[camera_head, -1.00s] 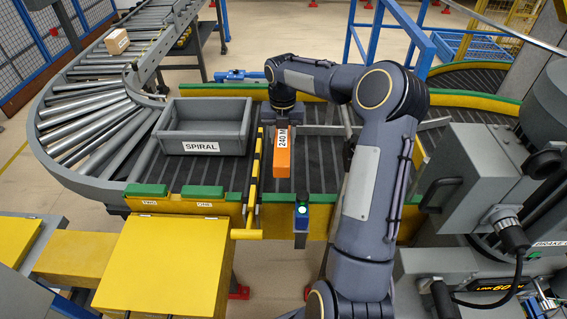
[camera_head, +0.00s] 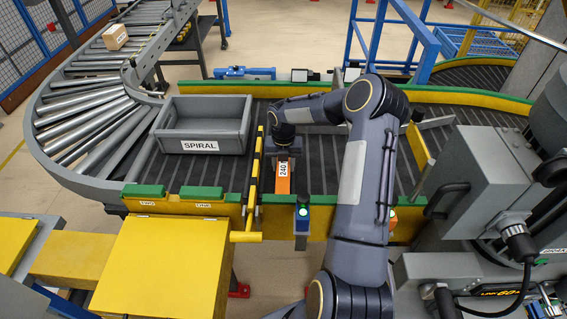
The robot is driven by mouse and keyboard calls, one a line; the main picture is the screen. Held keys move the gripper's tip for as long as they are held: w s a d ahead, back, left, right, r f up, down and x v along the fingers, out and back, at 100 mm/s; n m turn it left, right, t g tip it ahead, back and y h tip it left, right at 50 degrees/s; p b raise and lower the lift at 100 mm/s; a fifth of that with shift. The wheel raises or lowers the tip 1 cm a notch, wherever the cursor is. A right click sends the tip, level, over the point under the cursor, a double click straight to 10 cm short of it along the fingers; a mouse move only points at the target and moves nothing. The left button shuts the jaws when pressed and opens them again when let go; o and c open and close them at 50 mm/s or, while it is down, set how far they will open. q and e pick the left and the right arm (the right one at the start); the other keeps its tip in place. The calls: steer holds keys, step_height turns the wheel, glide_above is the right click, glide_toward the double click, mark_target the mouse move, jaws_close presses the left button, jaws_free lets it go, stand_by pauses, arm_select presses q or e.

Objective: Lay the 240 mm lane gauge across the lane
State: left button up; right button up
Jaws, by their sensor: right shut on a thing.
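The orange lane gauge (camera_head: 283,185) has a white label reading 240. It is at the dark roller lane (camera_head: 325,178), pointing across it toward the near yellow rail. My right gripper (camera_head: 284,153) is shut on the gauge from above, and the gripper and wrist hide its far part. I cannot tell whether the gauge touches the rollers. My left gripper is not in view.
A grey tote marked SPIRAL (camera_head: 203,144) sits on the lane left of the gauge. A yellow-and-black striped bar (camera_head: 254,172) stands between them. A post with a green-lit button (camera_head: 302,212) is at the near rail. Grey machinery (camera_head: 480,170) crowds the right.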

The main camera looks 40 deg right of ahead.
steer(key=shift+f, duration=0.25)
steer(key=o, duration=1)
